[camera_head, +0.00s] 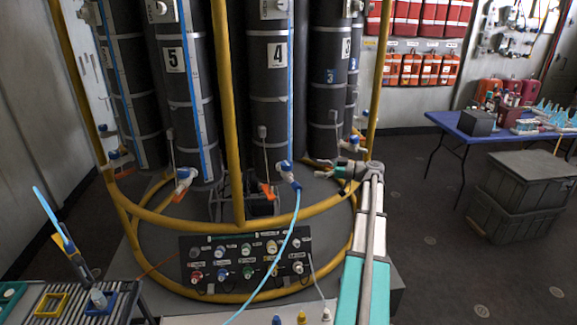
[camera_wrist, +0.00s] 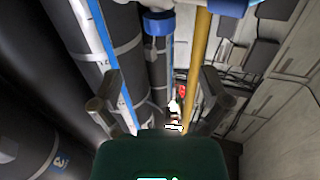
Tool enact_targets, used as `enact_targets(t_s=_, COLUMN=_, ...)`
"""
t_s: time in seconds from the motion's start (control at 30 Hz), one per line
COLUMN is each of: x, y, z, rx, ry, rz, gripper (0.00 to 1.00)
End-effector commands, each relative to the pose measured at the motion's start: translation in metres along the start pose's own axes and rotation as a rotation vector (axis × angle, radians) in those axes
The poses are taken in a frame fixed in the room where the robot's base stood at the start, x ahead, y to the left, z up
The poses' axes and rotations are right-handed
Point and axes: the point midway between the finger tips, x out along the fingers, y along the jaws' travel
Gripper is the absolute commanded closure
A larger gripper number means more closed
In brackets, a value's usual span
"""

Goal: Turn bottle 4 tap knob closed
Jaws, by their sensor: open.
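Bottle 4 (camera_head: 277,85) is a tall dark cylinder with grey bands and a white "4" label. Its blue and white tap (camera_head: 288,174) sits low on its front, with an orange part (camera_head: 266,191) at its lower left and a light blue hose hanging from it. My gripper (camera_head: 322,173) is to the right of this tap, apart from it, pointing left. In the wrist view my gripper (camera_wrist: 160,82) has its two fingers spread with nothing held. A blue and white part (camera_wrist: 232,6) is cut off at the top edge there; I cannot tell which tap it is.
A yellow rail (camera_head: 233,130) stands in front of the bottles and curves around them. Bottle 5 (camera_head: 180,90) is to the left. A control panel (camera_head: 247,262) with several knobs is below. A blue table (camera_head: 495,135) and grey crates (camera_head: 520,195) stand right, with open floor before them.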

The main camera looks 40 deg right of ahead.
Motion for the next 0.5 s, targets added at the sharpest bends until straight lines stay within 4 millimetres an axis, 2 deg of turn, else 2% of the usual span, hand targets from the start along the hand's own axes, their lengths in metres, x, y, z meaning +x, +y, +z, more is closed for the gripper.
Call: enact_targets(t_s=0.5, x=0.078, y=0.0, z=0.0, rx=0.0, ry=0.0, rz=-0.001, gripper=0.04)
